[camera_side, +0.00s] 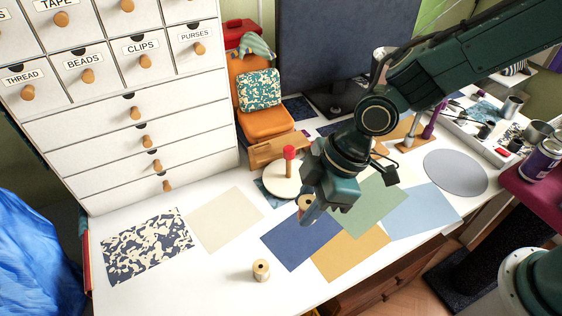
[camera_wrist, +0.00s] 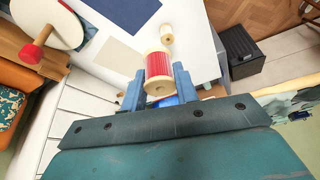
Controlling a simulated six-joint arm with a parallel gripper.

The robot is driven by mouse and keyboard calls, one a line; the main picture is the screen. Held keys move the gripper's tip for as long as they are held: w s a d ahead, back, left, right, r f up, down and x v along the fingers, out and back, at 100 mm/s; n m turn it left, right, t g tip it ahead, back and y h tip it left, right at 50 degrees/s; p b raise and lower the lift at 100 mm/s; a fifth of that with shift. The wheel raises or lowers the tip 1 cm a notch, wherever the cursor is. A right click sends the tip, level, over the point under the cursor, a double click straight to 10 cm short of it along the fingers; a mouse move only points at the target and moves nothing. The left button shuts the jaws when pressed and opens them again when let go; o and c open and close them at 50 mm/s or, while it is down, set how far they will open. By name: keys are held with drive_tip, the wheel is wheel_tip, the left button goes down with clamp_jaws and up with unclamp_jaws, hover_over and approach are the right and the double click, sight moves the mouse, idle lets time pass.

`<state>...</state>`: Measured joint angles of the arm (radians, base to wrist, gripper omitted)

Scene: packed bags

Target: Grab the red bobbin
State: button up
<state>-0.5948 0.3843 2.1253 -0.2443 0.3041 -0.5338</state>
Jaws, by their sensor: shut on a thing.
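The red bobbin (camera_wrist: 158,70), red thread between pale wooden ends, sits between the two blue fingers of my gripper (camera_wrist: 160,78) in the wrist view. My gripper is shut on it. In the side view my gripper (camera_side: 311,208) is above the blue and green sheets, and only a pale wooden end of the bobbin (camera_side: 306,202) shows clearly; the fingers hide much of the rest.
A cream bobbin (camera_side: 261,270) stands near the table's front edge. A round pale stand (camera_side: 282,182) with a red-topped peg is behind my gripper. Flat coloured sheets, such as the yellow one (camera_side: 350,252), cover the table. White drawers (camera_side: 150,135) stand at left.

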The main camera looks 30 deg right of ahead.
drive_tip(key=shift+r, duration=0.55)
